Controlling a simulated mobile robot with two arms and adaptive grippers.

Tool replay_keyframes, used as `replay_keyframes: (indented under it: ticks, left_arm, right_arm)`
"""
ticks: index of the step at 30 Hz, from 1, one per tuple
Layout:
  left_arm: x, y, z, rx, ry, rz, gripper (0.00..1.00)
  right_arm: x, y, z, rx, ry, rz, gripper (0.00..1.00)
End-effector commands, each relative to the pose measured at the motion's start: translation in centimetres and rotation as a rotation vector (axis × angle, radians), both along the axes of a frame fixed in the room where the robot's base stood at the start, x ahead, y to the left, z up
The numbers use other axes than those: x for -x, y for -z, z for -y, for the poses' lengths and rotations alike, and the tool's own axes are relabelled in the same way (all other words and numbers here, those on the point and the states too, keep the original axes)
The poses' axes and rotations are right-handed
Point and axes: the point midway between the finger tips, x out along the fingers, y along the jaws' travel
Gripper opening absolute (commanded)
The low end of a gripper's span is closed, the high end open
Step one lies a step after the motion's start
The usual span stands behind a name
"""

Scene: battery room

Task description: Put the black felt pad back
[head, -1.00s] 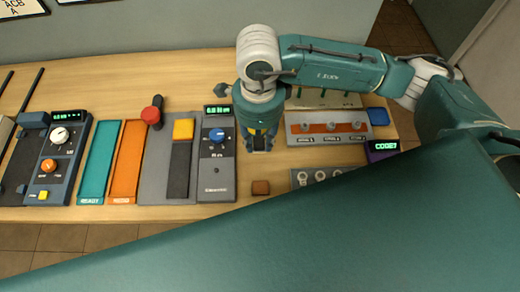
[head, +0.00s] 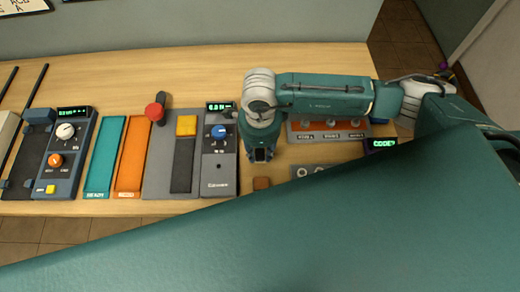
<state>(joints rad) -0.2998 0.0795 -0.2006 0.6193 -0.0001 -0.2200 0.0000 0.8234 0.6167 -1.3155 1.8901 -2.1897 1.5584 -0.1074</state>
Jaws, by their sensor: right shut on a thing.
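My right gripper (head: 262,155) points down over the wooden bench, just right of the grey meter unit with the blue knob (head: 218,150). It is shut on a small dark thing, most likely the black felt pad, but its fingers and wrist hide most of it. I cannot tell whether it touches the bench. No other loose black pad shows clearly. My left gripper is not in view.
A brown block (head: 262,183) lies close in front of the gripper. Left are a grey plate with a yellow block (head: 186,125), an orange tray (head: 132,155) and a teal tray (head: 105,155). A three-knob panel (head: 300,136) and a code display (head: 381,145) stand right.

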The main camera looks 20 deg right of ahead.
Motion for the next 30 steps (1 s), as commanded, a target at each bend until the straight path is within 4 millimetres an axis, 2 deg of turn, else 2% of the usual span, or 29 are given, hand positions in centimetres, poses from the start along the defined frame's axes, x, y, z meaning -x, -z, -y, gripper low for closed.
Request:
replay_keyframes:
  ticks: [2,3,5,16,18,20,30]
  left_arm:
    - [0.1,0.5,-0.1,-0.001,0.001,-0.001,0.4]
    - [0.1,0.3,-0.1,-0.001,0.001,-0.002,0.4]
    - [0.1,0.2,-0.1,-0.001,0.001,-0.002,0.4]
    - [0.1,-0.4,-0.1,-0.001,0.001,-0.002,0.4]
    - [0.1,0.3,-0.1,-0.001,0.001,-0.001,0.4]
    - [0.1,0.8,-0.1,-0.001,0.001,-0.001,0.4]
    - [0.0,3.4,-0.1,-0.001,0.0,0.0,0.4]
  right_arm:
    - [0.0,0.4,0.0,0.0,0.0,0.0,0.05]
    - [0.0,0.2,0.0,0.0,0.0,0.0,0.37]
    - [0.0,0.2,0.0,0.0,0.001,0.0,0.48]
    - [0.0,-0.4,0.0,0.0,0.001,0.0,0.48]
    - [-0.1,-0.7,0.0,-0.001,0.0,0.002,0.48]
    - [-0.2,-1.7,0.0,-0.003,0.001,0.005,0.48]
    - [-0.2,-8.9,0.0,-0.003,-0.001,0.006,0.48]
